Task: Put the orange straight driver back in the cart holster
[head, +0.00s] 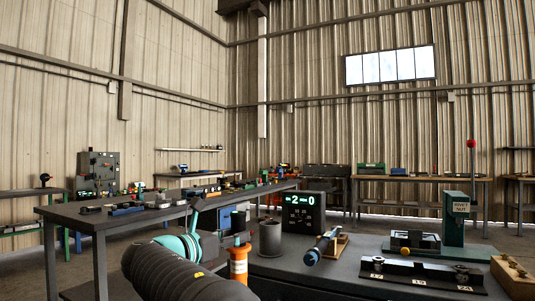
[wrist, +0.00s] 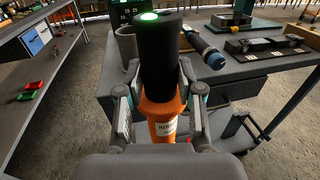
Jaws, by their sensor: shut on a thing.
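In the wrist view, my gripper (wrist: 160,108) is shut on the orange straight driver (wrist: 162,118), one finger on each side. The driver has a black cylindrical upper body with a green-lit end and a flared orange part with a white label below. The orange part and label also show in the head view, where the driver (head: 238,264) is roughly upright at the cart's left edge. A dark grey open cup, apparently the cart holster (head: 270,239), stands on the cart just right of the driver. It also shows behind the driver in the wrist view (wrist: 126,44). The cup's inside is hidden.
A blue-ringed dark tool (head: 320,247) lies tilted on the cart right of the cup. A display box (head: 302,212) stands behind. A fixture (head: 415,243), a green press (head: 456,218) and a numbered rail (head: 421,274) fill the right. A long bench (head: 120,217) lies left.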

